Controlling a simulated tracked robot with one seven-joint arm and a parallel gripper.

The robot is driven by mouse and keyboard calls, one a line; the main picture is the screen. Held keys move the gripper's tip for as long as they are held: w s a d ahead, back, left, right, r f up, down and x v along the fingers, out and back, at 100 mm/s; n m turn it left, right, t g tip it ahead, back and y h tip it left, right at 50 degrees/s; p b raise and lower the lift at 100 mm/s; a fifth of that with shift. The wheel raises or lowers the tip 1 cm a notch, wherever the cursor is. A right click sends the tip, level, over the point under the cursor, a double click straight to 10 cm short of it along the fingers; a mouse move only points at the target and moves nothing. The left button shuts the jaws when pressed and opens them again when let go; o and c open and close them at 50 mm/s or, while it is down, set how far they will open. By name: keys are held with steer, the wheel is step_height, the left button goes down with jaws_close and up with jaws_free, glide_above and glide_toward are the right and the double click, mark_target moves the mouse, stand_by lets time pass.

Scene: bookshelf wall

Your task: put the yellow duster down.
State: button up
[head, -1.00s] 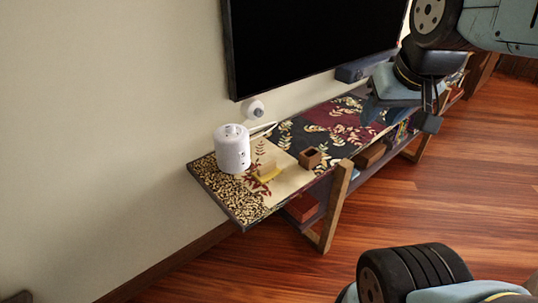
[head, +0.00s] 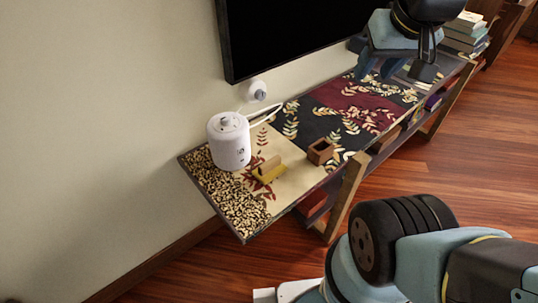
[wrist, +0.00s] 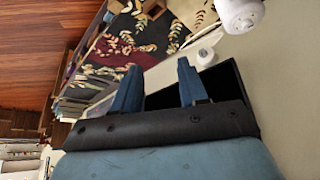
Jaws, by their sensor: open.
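The yellow duster (head: 267,172), a yellow pad with a wooden block on top, rests on the cream part of the patterned cloth on the long low bench (head: 233,216). It lies just right of the white canister (head: 229,146). My gripper (head: 377,68) is open and empty, well up and to the right of the duster, over the far part of the bench. In the wrist view my gripper (wrist: 158,75) shows its two blue fingers apart with nothing between them. The duster cannot be made out there.
A small open wooden box (head: 321,151) stands right of the duster. A white rod (head: 266,115) lies behind, below a round white wall fitting (head: 257,90). The black screen (head: 290,38) hangs above. Books (head: 466,32) are stacked at the far end. Wooden floor is open in front.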

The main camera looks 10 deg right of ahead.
steer(key=shift+o, duration=1)
steer(key=shift+a+f, duration=0.1)
steer(key=n+t+h, duration=0.4)
steer(key=n+h, duration=1.1)
steer(key=n, duration=1)
glide_above(259, 170)
steer(key=v, duration=0.4)
step_height(259, 170, down, 34)
step_height(259, 170, down, 8)
steer(key=shift+f, duration=0.15)
steer(key=shift+d+f, duration=0.2)
steer(key=shift+d, duration=0.1)
steer(key=shift+x, duration=3.55)
steer(key=shift+w+r, duration=0.1)
steer(key=shift+r, duration=0.05)
steer(key=shift+c, duration=0.3)
steer(key=shift+a, duration=0.1)
jaws_close()
